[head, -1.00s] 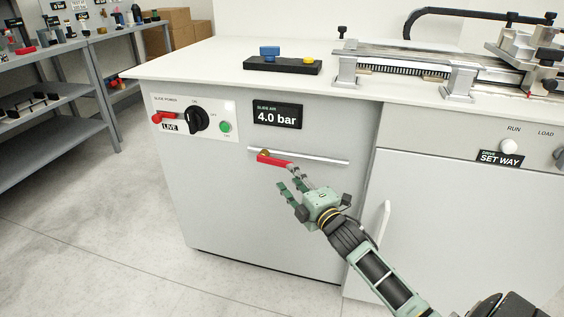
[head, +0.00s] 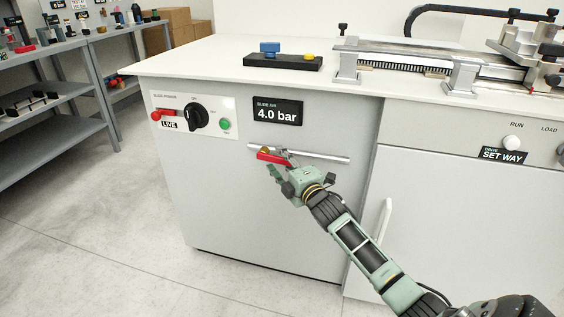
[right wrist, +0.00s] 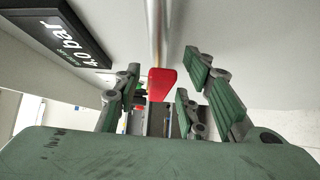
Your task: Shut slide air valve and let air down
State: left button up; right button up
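The slide air valve has a red lever (head: 272,156) on a horizontal metal pipe (head: 320,158) along the cabinet front. The lever lies roughly along the pipe, tilted slightly down to the right. My right gripper (head: 279,169) is open at the lever, partly covering its right end. In the right wrist view the red lever (right wrist: 161,84) shows between the spread green fingers of the gripper (right wrist: 165,95), apart from the right-hand ones; contact on the left is unclear. The slide air display (head: 277,112) above reads 4.0 bar. My left gripper is out of view.
A panel (head: 217,132) with a red lever, a black knob, a green button and a LIVE label is left of the display. A white door handle (head: 385,220) stands near my right forearm. The bench top (head: 215,58) carries a black block (head: 283,62) and a rail fixture.

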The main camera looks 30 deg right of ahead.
grip_shut()
jog(key=shift+f, duration=0.1)
dwell(0.5)
